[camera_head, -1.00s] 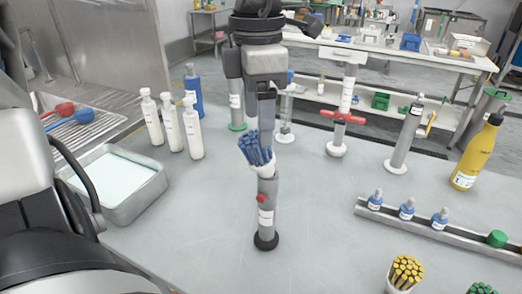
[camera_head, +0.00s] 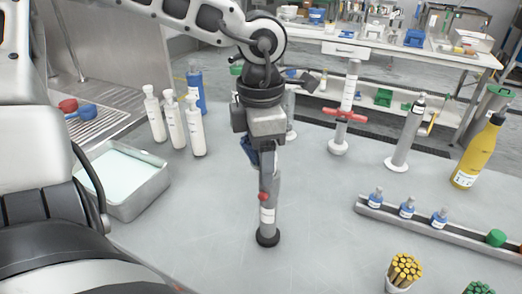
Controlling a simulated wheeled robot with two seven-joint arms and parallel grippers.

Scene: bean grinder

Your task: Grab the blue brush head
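The blue brush head (camera_head: 250,150), a bundle of blue bristles, is at the top of an upright grey cylinder (camera_head: 267,216) with a red button and black foot. Only a small blue part shows left of my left gripper (camera_head: 268,178), which hides the rest. The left gripper points down from above, its fingers overlapping the brush head and the cylinder's upper part. I cannot tell whether the fingers are open or closed on it. My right gripper is not in view.
White bottles (camera_head: 174,122) and a grey tray (camera_head: 150,205) stand to the left. A rail (camera_head: 460,238) with small blue bottles and a yellow bristle bundle (camera_head: 404,270) lie to the right. A yellow bottle (camera_head: 478,152) stands far right. The table around the cylinder's foot is clear.

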